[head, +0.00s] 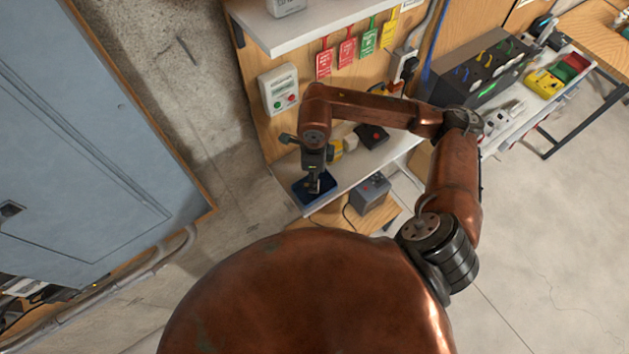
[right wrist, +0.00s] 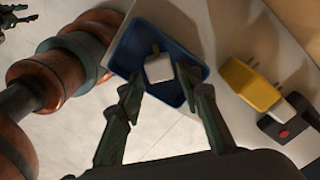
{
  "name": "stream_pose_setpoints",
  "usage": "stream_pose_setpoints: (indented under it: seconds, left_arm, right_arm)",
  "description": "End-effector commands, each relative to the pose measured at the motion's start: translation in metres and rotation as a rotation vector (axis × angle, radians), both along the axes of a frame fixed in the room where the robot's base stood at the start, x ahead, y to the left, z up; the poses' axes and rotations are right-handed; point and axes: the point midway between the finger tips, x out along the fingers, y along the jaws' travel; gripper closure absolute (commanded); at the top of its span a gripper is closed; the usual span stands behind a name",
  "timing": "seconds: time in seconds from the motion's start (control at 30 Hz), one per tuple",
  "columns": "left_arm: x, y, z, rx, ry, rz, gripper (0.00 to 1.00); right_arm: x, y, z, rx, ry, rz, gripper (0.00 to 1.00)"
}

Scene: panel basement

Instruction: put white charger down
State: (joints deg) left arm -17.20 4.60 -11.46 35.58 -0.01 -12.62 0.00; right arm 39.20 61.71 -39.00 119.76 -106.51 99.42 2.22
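The white charger (right wrist: 159,68) is a small white block with a dark prong end, lying in the blue tray (right wrist: 137,42) in the right wrist view. My right gripper (right wrist: 160,80) is open, with its fingertips on either side of the charger's near end and a gap visible between them. In the head view the right gripper (head: 317,184) points down over the blue tray (head: 300,190) on the shelf, and the charger cannot be made out. A gripper, seemingly my left (right wrist: 15,16), shows at the top-left corner of the wrist view, too small to judge.
A yellow charger (right wrist: 252,84) and a dark box with a red button (right wrist: 285,131) sit right of the tray. A grey box (head: 369,194) stands below the shelf. Coloured tags (head: 347,52) hang behind my arm.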

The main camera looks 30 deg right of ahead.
Motion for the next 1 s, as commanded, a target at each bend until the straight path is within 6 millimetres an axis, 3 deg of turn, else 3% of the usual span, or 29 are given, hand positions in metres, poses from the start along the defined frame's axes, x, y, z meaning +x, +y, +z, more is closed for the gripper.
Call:
stream_pose_setpoints:
  seconds: [0.1, 0.4, 0.6, 1.0]
  left_arm:
    - [-0.001, 0.0, -0.014, 0.0, 0.001, 0.0, 0.6]
    - [-0.001, 0.0, -0.026, -0.001, 0.002, 0.0, 0.6]
    - [-0.002, 0.0, -0.027, -0.001, 0.002, 0.0, 0.6]
    - [-0.001, 0.0, -0.027, -0.001, 0.003, 0.0, 0.6]
  right_arm:
    - [0.001, 0.0, 0.023, -0.002, -0.003, 0.002, 0.67]
    - [-0.001, 0.0, 0.077, -0.002, 0.001, 0.001, 0.67]
    - [-0.001, 0.0, 0.09, 0.0, 0.003, 0.002, 0.67]
    - [-0.002, 0.0, 0.091, -0.001, 0.004, 0.001, 0.67]
